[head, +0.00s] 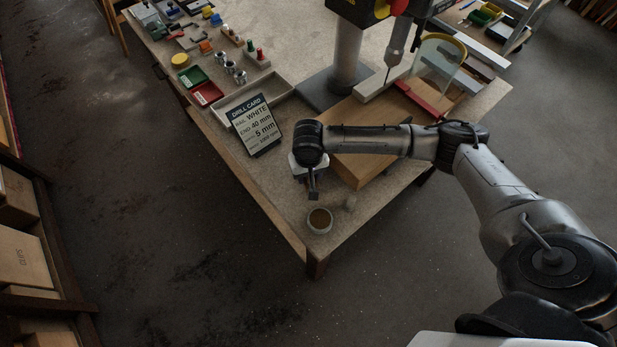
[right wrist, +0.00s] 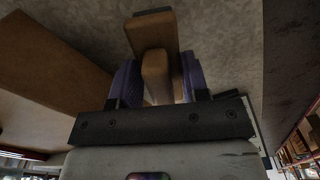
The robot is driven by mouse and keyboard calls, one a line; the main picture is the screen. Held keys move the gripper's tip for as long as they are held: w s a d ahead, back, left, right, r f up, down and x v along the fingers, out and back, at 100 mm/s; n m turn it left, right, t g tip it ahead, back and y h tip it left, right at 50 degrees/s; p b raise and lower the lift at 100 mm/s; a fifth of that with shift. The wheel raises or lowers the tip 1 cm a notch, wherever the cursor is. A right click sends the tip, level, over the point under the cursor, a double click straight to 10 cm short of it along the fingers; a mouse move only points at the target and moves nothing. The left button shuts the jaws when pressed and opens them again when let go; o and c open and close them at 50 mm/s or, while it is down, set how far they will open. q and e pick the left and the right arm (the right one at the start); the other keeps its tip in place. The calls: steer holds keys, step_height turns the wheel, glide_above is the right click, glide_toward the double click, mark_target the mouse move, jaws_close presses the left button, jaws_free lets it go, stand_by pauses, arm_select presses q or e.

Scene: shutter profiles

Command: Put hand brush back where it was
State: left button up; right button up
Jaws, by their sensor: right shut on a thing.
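The hand brush (right wrist: 155,75) has a tan wooden handle and block, with a dark strip at its far end in the right wrist view. My right gripper (right wrist: 153,88) is shut on its handle, with a blue-purple finger pad on each side. In the head view my right gripper (head: 313,194) points down over the near corner of the workbench (head: 275,190). The brush cannot be made out clearly there. I cannot tell whether it touches the benchtop. My left gripper is not in view.
A wooden block (head: 365,165) lies beneath my right arm. The drill card (head: 254,124), pale tray (head: 268,98) and drill press column (head: 347,58) are farther back.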

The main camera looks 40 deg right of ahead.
step_height(320, 180, down, 2)
steer(key=shift+f, duration=0.3)
steer(key=shift+f, duration=0.1)
steer(key=o, duration=0.9)
